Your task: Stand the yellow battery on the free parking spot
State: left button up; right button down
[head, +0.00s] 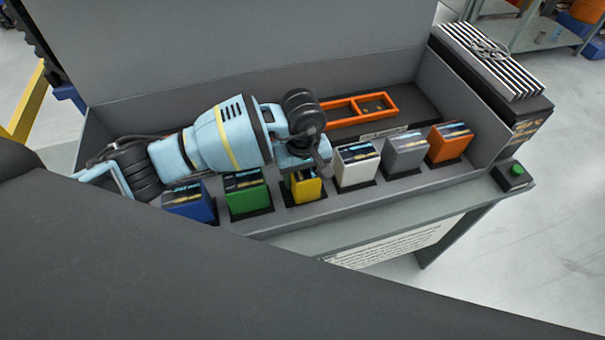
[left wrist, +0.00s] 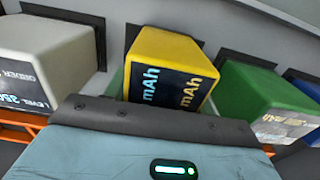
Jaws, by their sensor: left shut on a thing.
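The yellow battery (head: 309,190) is upright in the front row of the grey bench tray, between the green battery (head: 248,198) and the white battery (head: 355,169). A dark pad shows around its foot; I cannot tell if it touches it. My left gripper (head: 308,163) comes in from the left and is shut on the yellow battery from above, covering its top. In the left wrist view the yellow battery (left wrist: 165,55) is just beyond the gripper's edge, with a dark pad behind it. My right gripper is not in view.
The blue battery (head: 190,202) stands left; the grey battery (head: 405,153) and orange battery (head: 448,142) stand right, on dark pads. An orange frame (head: 340,107) lies behind the row. A black box with striped top (head: 490,60) and a green button (head: 517,169) are at right.

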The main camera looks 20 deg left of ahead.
pick_arm(q)
jog(key=o, duration=1.6)
jog(key=shift+f, duration=0.15)
notch_tip(320, 180, up, 12)
jog(key=shift+r, duration=0.2)
